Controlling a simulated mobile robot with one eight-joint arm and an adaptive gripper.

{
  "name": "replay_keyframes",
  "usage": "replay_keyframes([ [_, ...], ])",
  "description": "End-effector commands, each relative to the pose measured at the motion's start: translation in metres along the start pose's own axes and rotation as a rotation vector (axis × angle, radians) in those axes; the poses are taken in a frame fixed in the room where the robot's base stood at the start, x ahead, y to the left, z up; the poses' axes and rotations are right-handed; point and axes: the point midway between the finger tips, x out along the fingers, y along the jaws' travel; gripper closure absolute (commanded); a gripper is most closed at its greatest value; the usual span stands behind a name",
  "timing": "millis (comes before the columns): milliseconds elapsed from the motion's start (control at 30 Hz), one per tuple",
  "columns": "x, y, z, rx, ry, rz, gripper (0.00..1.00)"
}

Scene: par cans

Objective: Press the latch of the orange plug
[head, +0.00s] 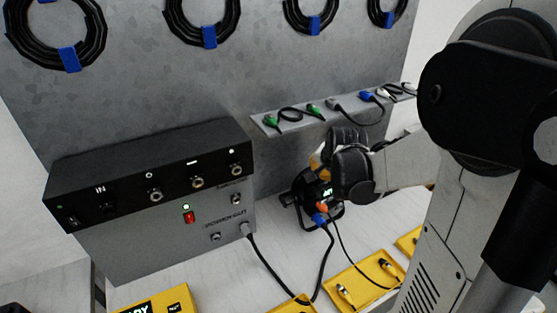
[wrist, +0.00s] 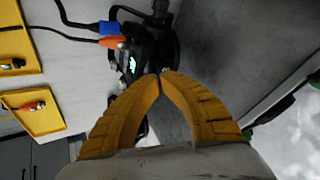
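The orange plug (head: 322,207) sits at the lower front of the black par can (head: 306,193), beside a blue plug (head: 320,219). In the wrist view the orange plug (wrist: 112,42) is left of the fingertips, just below the blue plug (wrist: 109,27), at the back of the par can (wrist: 150,50). My gripper (wrist: 160,76) has its yellow fingers together at the tips, with nothing visible between them. In the head view my gripper (head: 318,160) is above the par can, partly hidden by its own dark housing. The plug's latch is too small to make out.
A black-and-grey power box (head: 150,195) stands at the left. A grey shelf (head: 335,108) with several plugs is behind my gripper. Yellow trays (head: 362,283) lie in front on the pale table. Black cables run from the power box and the plugs across the table.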

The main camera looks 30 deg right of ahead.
Motion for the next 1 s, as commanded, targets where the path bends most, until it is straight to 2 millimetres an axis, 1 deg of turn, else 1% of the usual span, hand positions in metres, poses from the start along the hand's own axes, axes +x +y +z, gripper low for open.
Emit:
replay_keyframes([
  [33,0.001,0.001,-0.006,0.016,0.004,0.003,1.00],
  [133,0.004,0.003,-0.009,0.034,0.006,0.005,1.00],
  [467,0.005,0.004,-0.008,0.034,0.006,0.005,1.00],
  [633,0.010,0.006,-0.006,0.033,0.006,0.005,1.00],
  [767,0.019,0.011,-0.001,0.033,0.006,0.004,1.00],
  [1000,0.045,0.025,0.014,0.033,0.006,0.004,1.00],
])
